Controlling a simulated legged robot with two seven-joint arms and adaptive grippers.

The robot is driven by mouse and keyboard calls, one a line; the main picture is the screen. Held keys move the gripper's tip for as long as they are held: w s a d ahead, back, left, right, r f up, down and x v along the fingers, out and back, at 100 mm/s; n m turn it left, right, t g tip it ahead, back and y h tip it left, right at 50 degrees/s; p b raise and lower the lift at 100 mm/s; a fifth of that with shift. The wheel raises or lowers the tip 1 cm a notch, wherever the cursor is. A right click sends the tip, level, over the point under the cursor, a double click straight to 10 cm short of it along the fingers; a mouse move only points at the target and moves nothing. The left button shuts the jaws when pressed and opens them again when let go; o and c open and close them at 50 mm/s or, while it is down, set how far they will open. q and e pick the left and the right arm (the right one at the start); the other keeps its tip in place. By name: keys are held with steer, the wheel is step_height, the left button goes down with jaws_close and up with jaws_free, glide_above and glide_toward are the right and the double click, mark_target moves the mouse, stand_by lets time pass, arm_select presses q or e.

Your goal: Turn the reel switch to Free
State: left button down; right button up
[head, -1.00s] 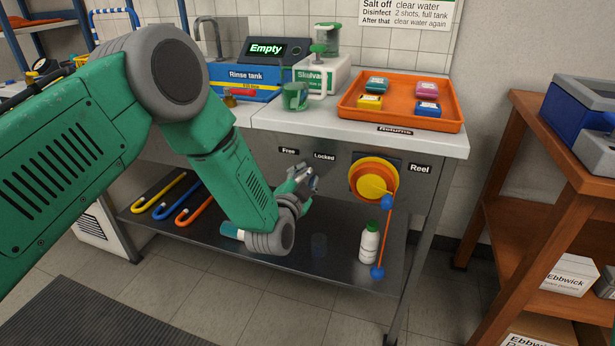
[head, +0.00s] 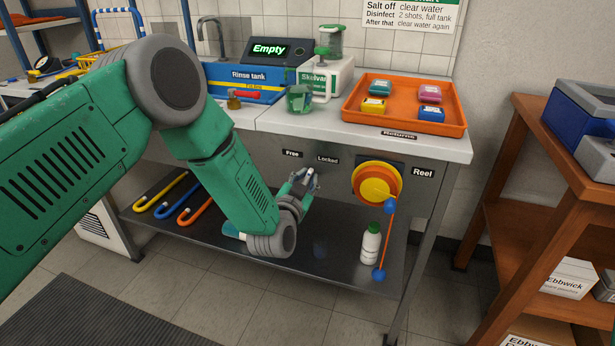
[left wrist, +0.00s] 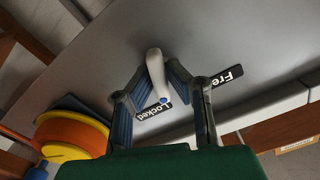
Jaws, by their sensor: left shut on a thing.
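The reel switch is a pale lever (left wrist: 156,72) on the grey front panel of the bench. In the left wrist view its end lies over the edge of the "Locked" label (left wrist: 152,113), apart from the "Free" label (left wrist: 228,77). My left gripper (left wrist: 160,88) is shut on the lever, with a blue-padded finger on each side. In the head view the left gripper (head: 308,180) is just below the "Free" (head: 292,153) and "Locked" (head: 327,159) labels, and its fingers mostly hide the lever. My right gripper is not in view.
The yellow and orange reel (head: 377,183) is on the panel right of the gripper, with an orange line hanging down. A white bottle (head: 370,243) stands on the lower shelf (head: 325,262). Coloured hooks (head: 178,200) lie at left. An orange tray (head: 400,133) sits on top.

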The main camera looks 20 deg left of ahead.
arm_select(q)
steer(key=shift+n, duration=1)
steer(key=n, duration=0.4)
steer(key=shift+a+n+p, duration=0.1)
steer(key=shift+n+p, duration=0.2)
steer(key=shift+p, duration=0.1)
steer(key=n, duration=0.3)
steer(key=shift+a, duration=0.1)
steer(key=shift+n, duration=1.8)
steer(key=shift+a, duration=0.1)
steer(key=c, duration=1.6)
jaws_free()
